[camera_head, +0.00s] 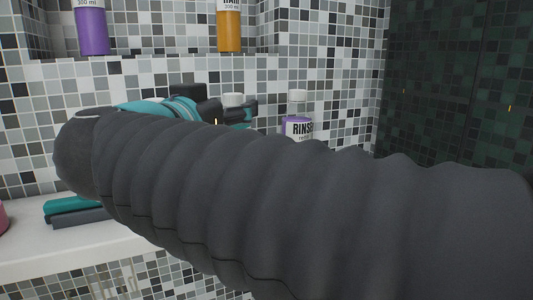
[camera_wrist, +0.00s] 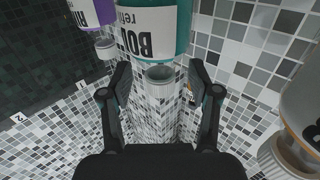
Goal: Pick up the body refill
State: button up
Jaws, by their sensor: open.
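The body refill is a teal bottle with a white label. In the wrist view the body refill (camera_wrist: 155,30) appears upside down at the top centre, its pale cap between my finger tips. My gripper (camera_wrist: 159,74) is open, with one finger on each side of the cap and a visible gap to each. In the head view my gripper (camera_head: 230,110) is partly hidden by my arm. The body refill's white cap (camera_head: 233,100) shows between the dark fingers, and most of the bottle is hidden.
A purple rinse bottle (camera_head: 297,127) stands to the right of the body refill. Purple (camera_head: 92,30) and orange (camera_head: 229,30) bottles stand on the upper ledge. Folded teal and grey cloths (camera_head: 78,212) lie on the white counter (camera_head: 50,245). Another bottle (camera_wrist: 300,115) is close at the wrist view's right edge.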

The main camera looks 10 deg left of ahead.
jog(key=shift+x, duration=0.8)
grip_shut()
